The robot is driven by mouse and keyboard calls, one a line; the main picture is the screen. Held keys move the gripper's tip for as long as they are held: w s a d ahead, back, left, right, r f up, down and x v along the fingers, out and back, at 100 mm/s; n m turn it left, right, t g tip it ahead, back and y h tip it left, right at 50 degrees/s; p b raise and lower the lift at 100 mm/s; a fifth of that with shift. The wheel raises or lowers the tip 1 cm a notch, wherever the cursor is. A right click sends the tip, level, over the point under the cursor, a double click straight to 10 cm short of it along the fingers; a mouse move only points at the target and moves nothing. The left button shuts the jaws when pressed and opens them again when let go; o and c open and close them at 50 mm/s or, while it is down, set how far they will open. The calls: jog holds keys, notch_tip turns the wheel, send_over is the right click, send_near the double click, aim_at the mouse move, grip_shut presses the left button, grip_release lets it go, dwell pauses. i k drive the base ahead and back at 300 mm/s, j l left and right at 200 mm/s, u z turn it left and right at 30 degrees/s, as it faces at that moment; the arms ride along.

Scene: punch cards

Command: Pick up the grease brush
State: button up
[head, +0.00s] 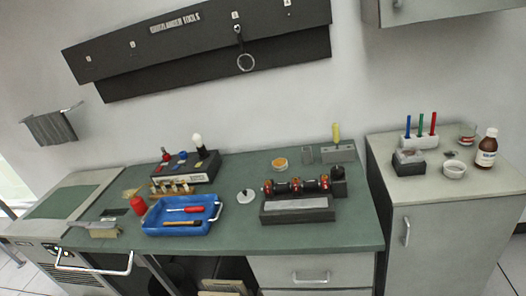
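A blue tray (152,229) sits on the green worktop, left of the middle. In it lie a red-handled tool (194,209) and, nearer the front, a thin tool with a tan handle and a dark end (182,223), which may be the grease brush. A wider brush-like thing with pale bristles (101,231) lies at the worktop's left front edge. The frame is too small to tell for sure which one is the grease brush. My gripper is not in view.
The green worktop (230,232) also bears a red container (138,205) by the tray, a control box (185,171) behind it, and a roller device (297,207) to the right. A pale cabinet (440,240) stands at the right. The worktop's front strip is clear.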

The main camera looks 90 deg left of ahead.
aim_at(196, 222)
jog(key=u, duration=0.5)
jog(key=j+u, duration=0.1)
jog(key=u, duration=0.85)
jog(key=j+u, duration=0.1)
jog(key=u, duration=0.35)
jog(key=j+u, duration=0.1)
jog(key=u, duration=0.85)
